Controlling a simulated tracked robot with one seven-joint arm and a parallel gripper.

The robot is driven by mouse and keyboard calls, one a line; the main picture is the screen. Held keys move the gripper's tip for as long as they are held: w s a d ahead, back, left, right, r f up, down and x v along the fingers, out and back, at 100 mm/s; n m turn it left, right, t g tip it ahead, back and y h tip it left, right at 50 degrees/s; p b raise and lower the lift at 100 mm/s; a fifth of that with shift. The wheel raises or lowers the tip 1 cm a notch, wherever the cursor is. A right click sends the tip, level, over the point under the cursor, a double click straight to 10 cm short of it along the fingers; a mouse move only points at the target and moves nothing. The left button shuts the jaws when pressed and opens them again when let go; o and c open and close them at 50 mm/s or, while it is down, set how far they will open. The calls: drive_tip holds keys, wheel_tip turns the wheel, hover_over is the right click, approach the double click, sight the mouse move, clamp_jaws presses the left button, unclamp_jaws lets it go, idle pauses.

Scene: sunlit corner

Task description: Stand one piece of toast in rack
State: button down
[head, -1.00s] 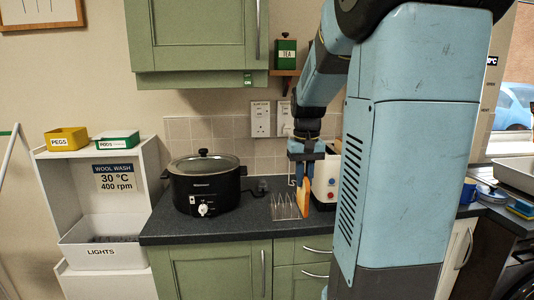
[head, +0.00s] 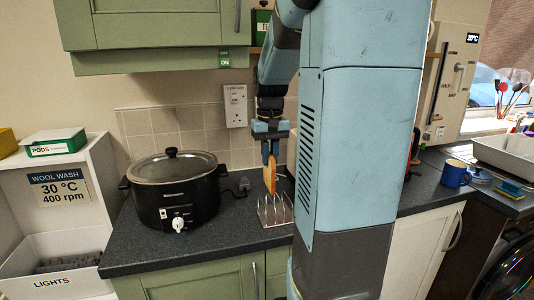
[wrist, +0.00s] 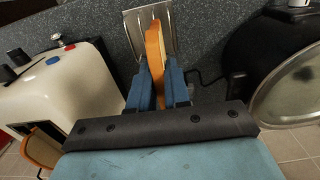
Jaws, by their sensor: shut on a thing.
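My gripper (head: 269,150) points down and is shut on a slice of toast (head: 270,176), held upright on edge. In the wrist view the toast (wrist: 155,52) stands between the two blue fingers (wrist: 157,88). The metal toast rack (head: 274,212) stands on the worktop near its front edge. In the head view the toast is above and just behind the rack's upright wires. In the wrist view it overlaps the rack (wrist: 133,25). I cannot tell whether its lower edge is between the wires or touching them.
A black slow cooker (head: 176,192) stands left of the rack. A cream toaster (wrist: 62,95) is beside the gripper in the wrist view, with a brown-orange piece (wrist: 40,148) near it. A blue mug (head: 454,174) is far right. The worktop (head: 225,235) between cooker and rack is clear.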

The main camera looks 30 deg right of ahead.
sight(267, 175)
drive_tip(key=shift+w+a+f, duration=0.1)
drive_tip(key=shift+a+f, duration=0.1)
drive_tip(key=shift+f, duration=1.65)
drive_tip(key=shift+w+a+f, duration=0.1)
drive_tip(key=shift+a+f, duration=0.05)
drive_tip(key=shift+f, duration=1.7)
drive_tip(key=c, duration=1)
unclamp_jaws()
drive_tip(key=shift+r, duration=0.5)
wheel_tip(267, 175, up, 13)
drive_tip(key=shift+f, duration=0.15)
